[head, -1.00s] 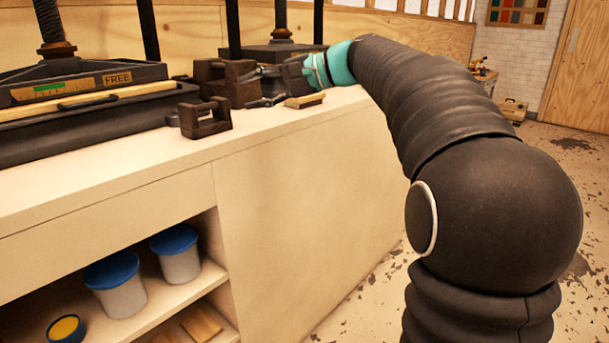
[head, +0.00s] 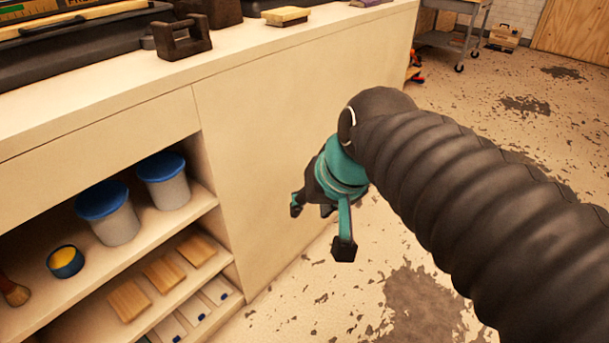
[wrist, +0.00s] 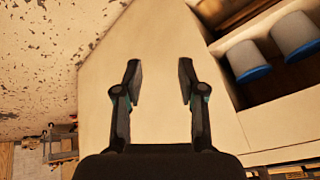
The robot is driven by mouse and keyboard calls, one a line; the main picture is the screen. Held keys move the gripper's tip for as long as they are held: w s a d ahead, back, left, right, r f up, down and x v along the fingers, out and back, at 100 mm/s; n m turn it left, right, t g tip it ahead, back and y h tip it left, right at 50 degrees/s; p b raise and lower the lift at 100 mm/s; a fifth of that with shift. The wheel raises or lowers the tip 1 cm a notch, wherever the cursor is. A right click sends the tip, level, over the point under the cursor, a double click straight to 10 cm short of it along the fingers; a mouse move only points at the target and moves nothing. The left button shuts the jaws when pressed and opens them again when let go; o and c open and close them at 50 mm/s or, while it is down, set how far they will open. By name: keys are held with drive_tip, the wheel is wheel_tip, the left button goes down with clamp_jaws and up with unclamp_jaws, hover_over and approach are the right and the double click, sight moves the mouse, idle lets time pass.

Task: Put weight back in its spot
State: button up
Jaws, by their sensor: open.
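A dark brown weight with a handle-like opening (head: 182,38) stands on the counter top near its front edge in the head view. A second dark brown block (head: 216,10), probably another weight, stands just behind it, cut by the top of the picture. My gripper (head: 320,227) is open and empty. It hangs low in front of the cabinet's plain front panel, well below the counter top and apart from both blocks. In the wrist view, the two spread fingers (wrist: 160,75) have only the pale panel behind them.
A wooden-backed brush or block (head: 286,16) lies on the counter (head: 240,52). A dark press base (head: 70,48) stands at left. Open shelves hold blue-lidded tubs (head: 108,212), a small yellow-topped tin (head: 65,261) and wooden blocks (head: 163,273).

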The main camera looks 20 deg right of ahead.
drive_tip(key=s+d+f+n+h, duration=0.1)
drive_tip(key=s+d+f, duration=0.1)
drive_tip(key=s+f, duration=0.2)
drive_tip(key=shift+s+d+f+n+h, duration=0.2)
drive_tip(key=shift+d+f+n+h, duration=0.1)
drive_tip(key=shift+f+n+h, duration=0.1)
